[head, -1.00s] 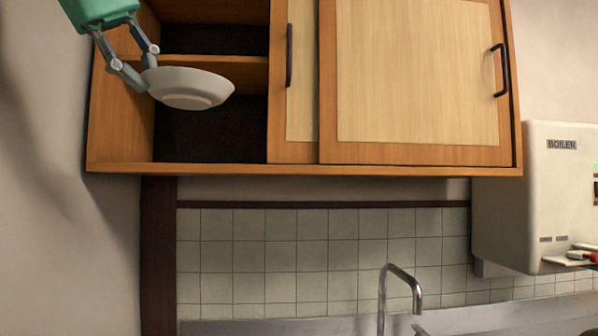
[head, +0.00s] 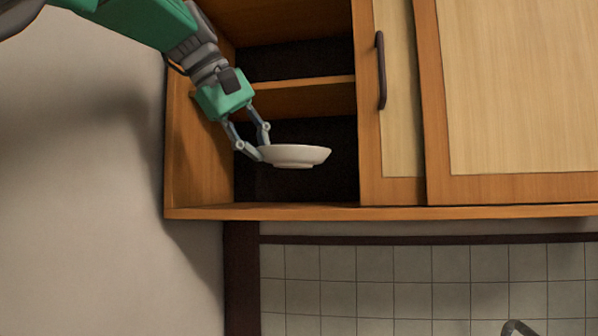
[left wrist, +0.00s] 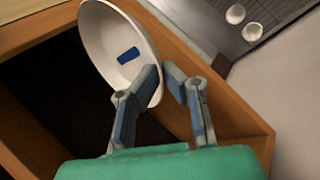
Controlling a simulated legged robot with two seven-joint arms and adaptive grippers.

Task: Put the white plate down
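The white plate (head: 295,154) is a shallow round dish. In the head view it is almost level, in front of the dark lower compartment of the open cabinet (head: 290,212), below its middle shelf and above its bottom board, with a gap below. My left gripper (head: 262,152) is shut on the plate's left rim. In the left wrist view the plate (left wrist: 105,45) shows its inner face, with the fingers of my left gripper (left wrist: 172,92) on either side of the rim. A small blue patch shows on the plate; I cannot tell what it is. My right gripper is not in view.
The middle shelf (head: 305,100) runs just above the plate. The cabinet's left wall (head: 200,160) is close to my left arm. A sliding door (head: 395,120) with a dark handle closes off the right side. The lower compartment looks empty. Tiles (head: 400,285) lie below.

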